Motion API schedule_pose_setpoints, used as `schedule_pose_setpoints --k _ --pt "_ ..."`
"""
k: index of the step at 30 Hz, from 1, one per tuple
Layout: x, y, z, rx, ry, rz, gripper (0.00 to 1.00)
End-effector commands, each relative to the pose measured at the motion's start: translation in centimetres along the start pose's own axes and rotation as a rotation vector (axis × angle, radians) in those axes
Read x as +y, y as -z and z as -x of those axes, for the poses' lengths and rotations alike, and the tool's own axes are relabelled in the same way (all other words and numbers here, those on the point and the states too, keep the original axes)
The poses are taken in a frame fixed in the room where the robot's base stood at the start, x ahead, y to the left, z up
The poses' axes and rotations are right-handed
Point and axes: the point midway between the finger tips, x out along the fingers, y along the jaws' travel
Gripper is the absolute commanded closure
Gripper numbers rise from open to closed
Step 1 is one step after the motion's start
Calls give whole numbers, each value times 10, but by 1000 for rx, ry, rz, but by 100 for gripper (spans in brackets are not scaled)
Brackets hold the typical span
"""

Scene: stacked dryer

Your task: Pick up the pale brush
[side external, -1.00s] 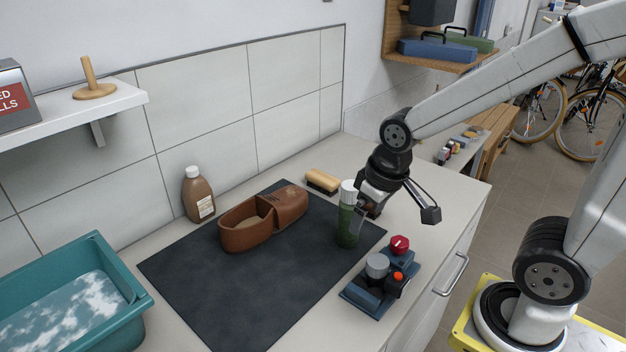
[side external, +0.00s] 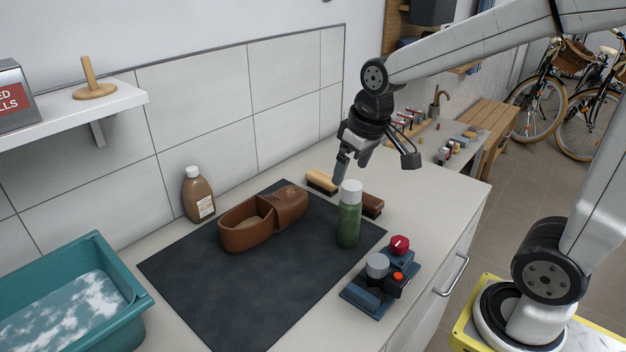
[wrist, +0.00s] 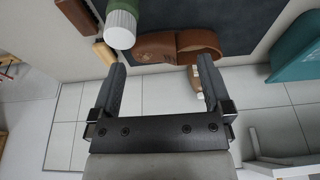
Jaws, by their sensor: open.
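The pale brush (side external: 322,180), with a light wooden back and dark bristles, lies on the counter just past the mat's far edge, near the tiled wall. In the wrist view the pale brush (wrist: 103,52) shows near the left fingertip. My gripper (side external: 353,168) is open and empty, above the counter and to the right of the pale brush, apart from it. In the wrist view my gripper's two fingers (wrist: 160,72) are spread wide with nothing between them.
A green bottle with a white cap (side external: 349,215) stands close below my gripper, with a dark brown brush (side external: 372,205) beside it. A brown shoe (side external: 245,232) sits on the dark mat (side external: 210,290).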

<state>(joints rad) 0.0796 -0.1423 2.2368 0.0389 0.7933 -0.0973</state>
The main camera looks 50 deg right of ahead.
Motion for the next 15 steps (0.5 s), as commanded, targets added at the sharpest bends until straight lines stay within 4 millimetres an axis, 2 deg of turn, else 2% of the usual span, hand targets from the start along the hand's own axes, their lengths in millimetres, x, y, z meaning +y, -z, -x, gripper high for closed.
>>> schedule_pose_setpoints --k 8,15 --pt "38 64 -8 30 4 -11 0" --pt "87 121 -24 66 3 -15 0"
